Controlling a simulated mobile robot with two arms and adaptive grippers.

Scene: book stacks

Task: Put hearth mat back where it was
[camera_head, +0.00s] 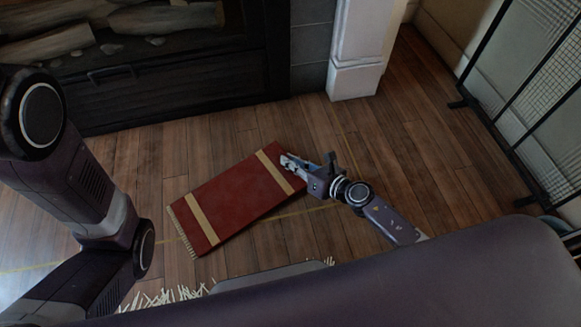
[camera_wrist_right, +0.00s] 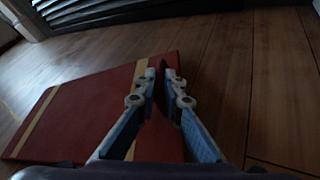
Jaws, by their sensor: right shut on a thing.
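The hearth mat (camera_head: 235,202) is red with two tan stripes and a pale fringe at its left end. It lies at a slant on the wooden floor in front of the fireplace. My right gripper (camera_head: 288,163) is at the mat's right end. In the right wrist view, its fingers (camera_wrist_right: 166,75) are shut on the edge of the mat (camera_wrist_right: 85,108), which is pinched up between them. My left arm comes in at the left of the head view, but its gripper is out of view.
The fireplace (camera_head: 180,85) with logs stands at the back left, beside a white pillar (camera_head: 357,50). A black mesh screen (camera_head: 520,90) stands at the right. A yellow line (camera_head: 300,211) runs on the floor under the mat. A pale fringe (camera_head: 170,297) shows at the bottom. Floor right of the gripper is clear.

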